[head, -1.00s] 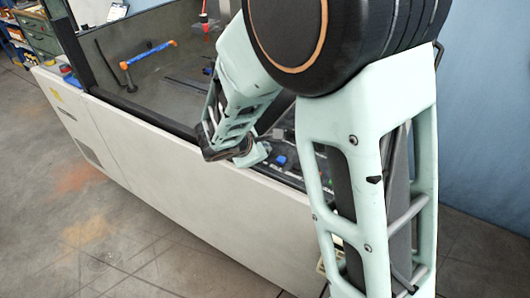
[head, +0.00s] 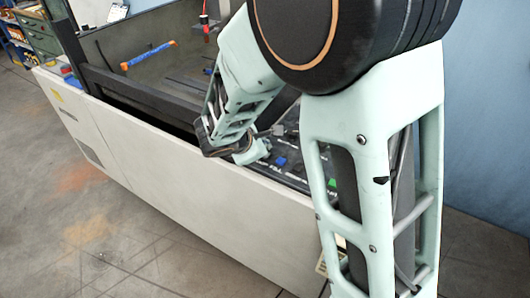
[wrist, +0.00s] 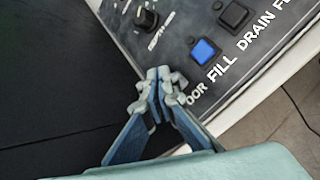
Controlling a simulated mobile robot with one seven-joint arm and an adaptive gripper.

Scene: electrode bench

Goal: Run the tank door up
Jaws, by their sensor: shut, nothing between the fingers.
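My gripper (wrist: 158,88) is shut and empty, with its fingertips together over the black control panel (wrist: 180,25). The tips lie beside a white label of which "OOR" (wrist: 195,98) shows; they hide whatever control is above it, and I cannot tell whether they touch it. In the head view the tank door's dark lower bar (head: 140,93) stands raised above the white sill, with a dark gap under it. The arm hides the bar's right end.
A blue button (wrist: 204,51) above "FILL" and a dark button (wrist: 233,15) above "DRAIN" sit close to the fingers. A black knob (wrist: 147,20) is further left. The white tank body (head: 170,175) stands below; open floor lies in front.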

